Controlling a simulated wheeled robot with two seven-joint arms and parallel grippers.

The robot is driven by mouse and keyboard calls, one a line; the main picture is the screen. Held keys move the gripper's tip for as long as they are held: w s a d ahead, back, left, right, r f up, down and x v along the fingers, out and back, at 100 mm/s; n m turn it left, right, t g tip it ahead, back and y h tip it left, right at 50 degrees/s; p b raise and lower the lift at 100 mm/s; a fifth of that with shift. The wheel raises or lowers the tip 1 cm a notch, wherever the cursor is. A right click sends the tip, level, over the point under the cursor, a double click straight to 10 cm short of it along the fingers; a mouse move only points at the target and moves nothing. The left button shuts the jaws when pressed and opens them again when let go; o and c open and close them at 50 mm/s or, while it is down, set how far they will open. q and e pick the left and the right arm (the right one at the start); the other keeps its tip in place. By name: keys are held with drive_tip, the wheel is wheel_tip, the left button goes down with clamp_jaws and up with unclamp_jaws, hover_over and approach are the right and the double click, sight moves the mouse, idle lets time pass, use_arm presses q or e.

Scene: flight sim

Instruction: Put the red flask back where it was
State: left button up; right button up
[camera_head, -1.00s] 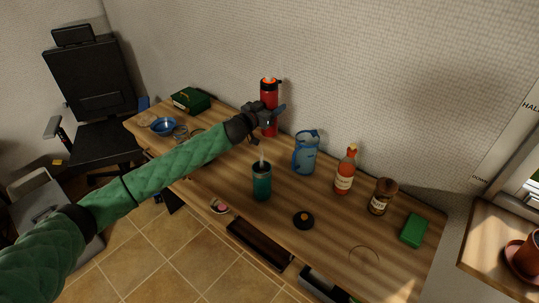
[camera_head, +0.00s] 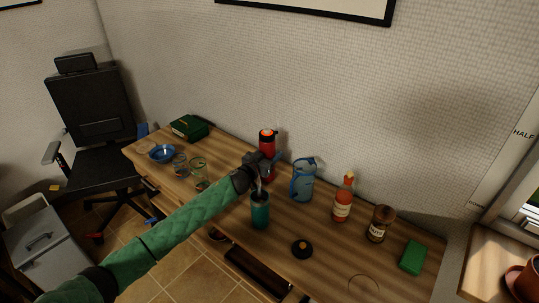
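The red flask (camera_head: 267,141), with a black and red top, stands upright at the back of the wooden table (camera_head: 330,240), left of the blue pitcher. My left gripper (camera_head: 265,162) is at the flask's middle, with its fingers around the body and apparently shut on it. The gripper and wrist hide part of the flask's lower body. Whether its base touches the table is hard to tell. My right gripper is not in view.
A teal tumbler with a straw (camera_head: 260,212) stands just in front of my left gripper. A blue pitcher (camera_head: 303,182), a sauce bottle (camera_head: 343,200) and a brown jar (camera_head: 380,225) stand to the right. Glasses (camera_head: 198,170) and a blue bowl (camera_head: 161,154) are left.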

use_arm(q)
drive_tip(key=shift+f, duration=0.3)
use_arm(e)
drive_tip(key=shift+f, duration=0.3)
use_arm(q)
drive_tip(key=shift+f, duration=0.15)
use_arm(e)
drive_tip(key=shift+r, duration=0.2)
use_arm(q)
drive_tip(key=o, duration=1.3)
drive_tip(key=shift+o, duration=0.6)
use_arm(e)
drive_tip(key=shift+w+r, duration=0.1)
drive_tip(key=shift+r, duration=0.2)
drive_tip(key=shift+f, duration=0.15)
